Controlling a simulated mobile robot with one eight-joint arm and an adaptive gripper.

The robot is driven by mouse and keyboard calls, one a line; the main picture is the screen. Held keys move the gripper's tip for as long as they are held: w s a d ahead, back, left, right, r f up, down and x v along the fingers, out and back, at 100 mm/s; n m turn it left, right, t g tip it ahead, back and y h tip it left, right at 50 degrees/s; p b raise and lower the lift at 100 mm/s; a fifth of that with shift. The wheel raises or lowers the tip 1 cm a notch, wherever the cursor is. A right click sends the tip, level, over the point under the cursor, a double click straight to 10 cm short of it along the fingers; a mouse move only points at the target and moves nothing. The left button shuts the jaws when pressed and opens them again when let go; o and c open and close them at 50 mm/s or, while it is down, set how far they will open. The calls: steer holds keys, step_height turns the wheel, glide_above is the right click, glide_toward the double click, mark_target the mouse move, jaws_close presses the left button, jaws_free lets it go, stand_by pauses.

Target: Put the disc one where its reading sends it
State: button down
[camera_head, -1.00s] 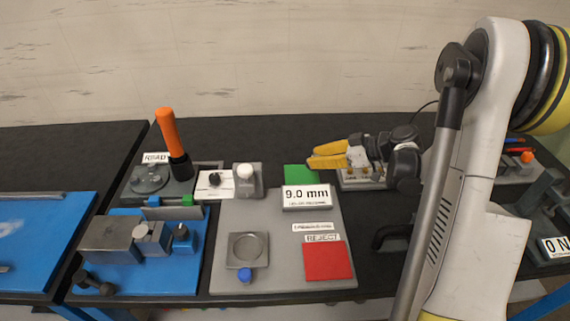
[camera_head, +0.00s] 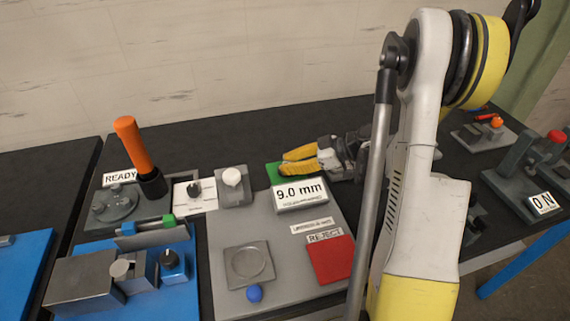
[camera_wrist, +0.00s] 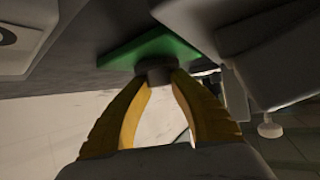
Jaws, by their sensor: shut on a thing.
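My gripper (camera_head: 285,163) has yellow fingers and is at the green square (camera_head: 273,174) behind the display. In the wrist view, the fingertips (camera_wrist: 157,75) are shut on a small dark grey disc (camera_wrist: 156,64). The disc is against or very close to the green square (camera_wrist: 142,48); I cannot tell whether it touches. The disc is not clear in the head view. The display (camera_head: 301,195) reads 9.0 mm. A red square (camera_head: 331,260) labelled REJECT lies at the front right of the grey plate (camera_head: 290,233).
A square holder with a round recess (camera_head: 248,264) and a blue knob (camera_head: 254,293) stand on the plate. At left are an orange-handled tool (camera_head: 132,145), a READY sign (camera_head: 119,177) and a blue fixture (camera_head: 190,281). A press (camera_head: 520,170) stands at far right.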

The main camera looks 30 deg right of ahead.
steer(key=shift+f, duration=0.2)
steer(key=c, duration=1.3)
jaws_free()
steer(key=shift+o, duration=0.2)
steer(key=shift+r, duration=0.1)
